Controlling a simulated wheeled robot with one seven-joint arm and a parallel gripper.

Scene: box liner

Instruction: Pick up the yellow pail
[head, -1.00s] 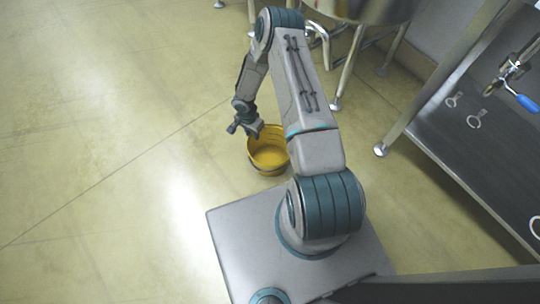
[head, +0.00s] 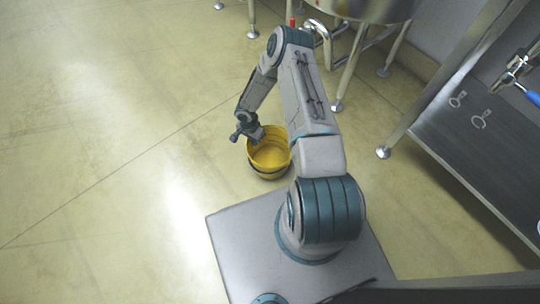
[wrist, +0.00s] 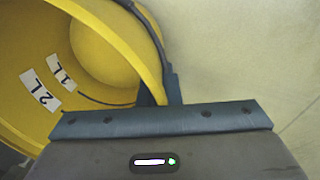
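The yellow pail (head: 268,155) stands on the floor just beyond my base, its open mouth facing up toward the head camera. My gripper (head: 247,133) is at the pail's upper left rim, pointing down. In the wrist view the pail (wrist: 100,20) fills the upper left, with labels "1 L" and "2 L" on its inner wall and a dark handle strap along the rim. My gripper (wrist: 160,92) has its fingers close together at the rim, with the pail wall between them. The inner finger is mostly hidden.
A metal vessel on legs (head: 370,10) stands at the back. A dark steel bench (head: 475,140) with its leg (head: 384,152) is at the right, with a blue-handled valve (head: 532,97) above. The floor on the left is clear.

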